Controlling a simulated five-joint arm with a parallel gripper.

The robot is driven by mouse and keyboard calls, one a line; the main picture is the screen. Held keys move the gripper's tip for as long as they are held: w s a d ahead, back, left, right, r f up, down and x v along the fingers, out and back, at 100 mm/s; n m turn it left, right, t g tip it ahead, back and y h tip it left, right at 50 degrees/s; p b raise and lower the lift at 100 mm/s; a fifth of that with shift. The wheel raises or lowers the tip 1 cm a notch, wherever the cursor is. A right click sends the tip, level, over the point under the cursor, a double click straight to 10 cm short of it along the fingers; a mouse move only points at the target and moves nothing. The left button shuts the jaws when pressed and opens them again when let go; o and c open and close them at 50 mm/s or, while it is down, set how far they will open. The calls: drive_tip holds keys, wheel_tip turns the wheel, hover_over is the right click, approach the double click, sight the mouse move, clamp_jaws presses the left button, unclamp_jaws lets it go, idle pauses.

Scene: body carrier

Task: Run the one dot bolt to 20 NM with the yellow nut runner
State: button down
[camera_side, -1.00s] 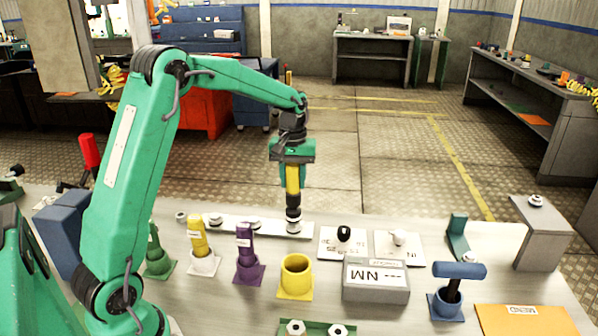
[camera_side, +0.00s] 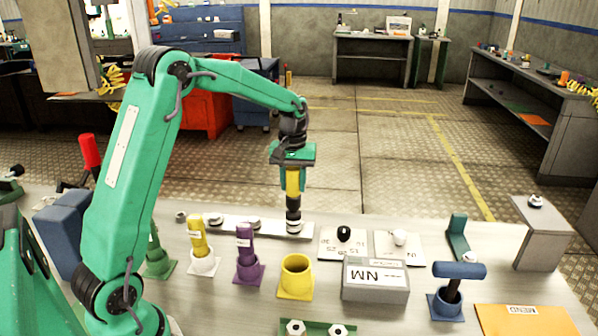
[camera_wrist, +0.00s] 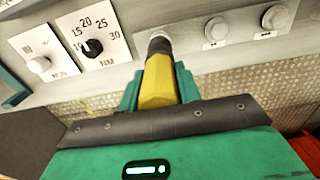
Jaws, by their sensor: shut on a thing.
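My gripper (camera_side: 292,184) is shut on the yellow nut runner (camera_side: 292,180), which hangs upright with its dark nose down. The nose is over the right end of a pale bolt strip (camera_side: 270,226) and appears to meet the bolt there; the nose hides most of that bolt. In the wrist view the nut runner (camera_wrist: 158,82) sits between my green fingers, its nose against the strip (camera_wrist: 245,50). A dial card (camera_wrist: 108,28) has a black knob and numbers including 15, 20, 25 and 30.
The empty yellow holder (camera_side: 296,279) stands in front of the strip. A purple tool (camera_side: 245,250) and a white-based yellow tool (camera_side: 199,240) stand left of it. A grey NM readout (camera_side: 375,282) and a blue-handled tool (camera_side: 459,271) stand right. A second card (camera_side: 398,250) has a white knob.

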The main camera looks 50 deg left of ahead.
drive_tip(key=shift+f, duration=0.75)
idle(0.5)
drive_tip(key=c, duration=1.6)
unclamp_jaws()
clamp_jaws()
drive_tip(key=shift+f, duration=0.1)
drive_tip(key=shift+r, duration=0.2)
drive_tip(key=shift+c, duration=0.8)
unclamp_jaws()
clamp_jaws()
